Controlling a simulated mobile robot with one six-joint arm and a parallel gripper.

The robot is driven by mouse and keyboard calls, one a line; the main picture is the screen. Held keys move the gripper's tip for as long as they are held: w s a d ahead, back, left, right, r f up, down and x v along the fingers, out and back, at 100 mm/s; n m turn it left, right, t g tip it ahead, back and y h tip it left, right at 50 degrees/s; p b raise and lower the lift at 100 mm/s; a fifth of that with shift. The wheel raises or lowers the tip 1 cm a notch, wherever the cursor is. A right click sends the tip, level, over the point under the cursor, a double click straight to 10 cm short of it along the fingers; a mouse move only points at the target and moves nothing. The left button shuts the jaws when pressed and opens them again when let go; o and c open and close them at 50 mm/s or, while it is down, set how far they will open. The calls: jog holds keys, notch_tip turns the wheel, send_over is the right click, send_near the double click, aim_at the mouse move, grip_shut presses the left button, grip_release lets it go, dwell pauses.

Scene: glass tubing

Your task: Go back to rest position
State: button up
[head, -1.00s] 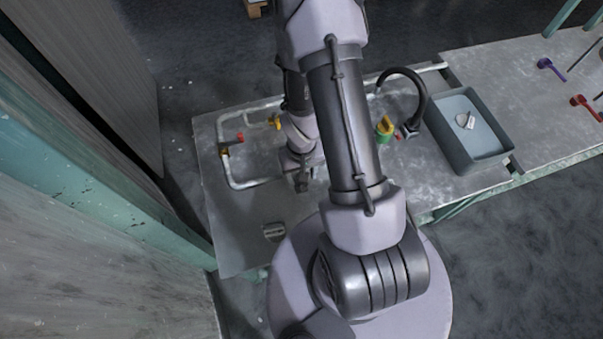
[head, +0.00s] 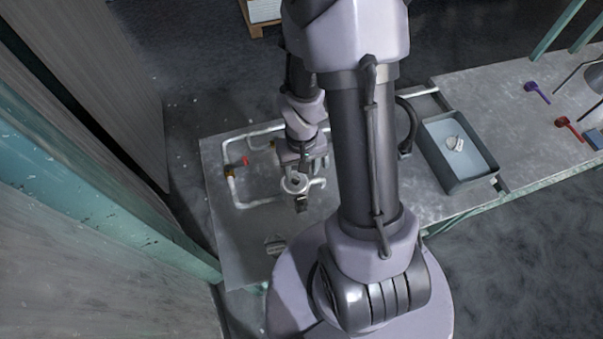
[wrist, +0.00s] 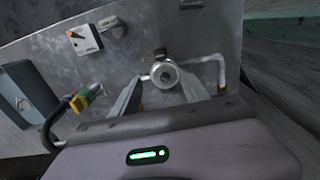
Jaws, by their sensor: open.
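My gripper (head: 301,203) hangs over the left part of the metal bench (head: 232,242) in the head view, beyond my upper arm. In the wrist view my gripper (wrist: 158,92) has its two fingers spread apart. A round metal part (wrist: 163,73) shows between them; I cannot tell its height or whether a finger touches it. White tubing (head: 232,190) runs along the bench beside the gripper and shows at right in the wrist view (wrist: 220,72). A red valve handle (head: 245,160) sits on the tubing. My arm hides part of the tubing.
A blue-grey tray (head: 432,152) holding a white piece (head: 454,143) stands right of my arm. A black hose (head: 410,122) curves beside it. A green-and-yellow fitting (wrist: 85,97) shows in the wrist view. A small grey block (head: 275,245) lies near the bench's front edge.

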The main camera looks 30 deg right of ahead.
dwell(0.4)
jog(key=a+r+t+b, duration=0.4)
jog(key=a+r+b, duration=0.3)
jog(key=r, duration=0.8)
jog(key=s+a+r+m+t+y+b, duration=0.1)
jog(key=s+a+r+y, duration=0.1)
jog(key=s+a+r, duration=0.3)
jog(key=shift+s+a+r+t, duration=0.2)
jog(key=shift+s+a+t, duration=0.3)
jog(key=shift+s, duration=0.5)
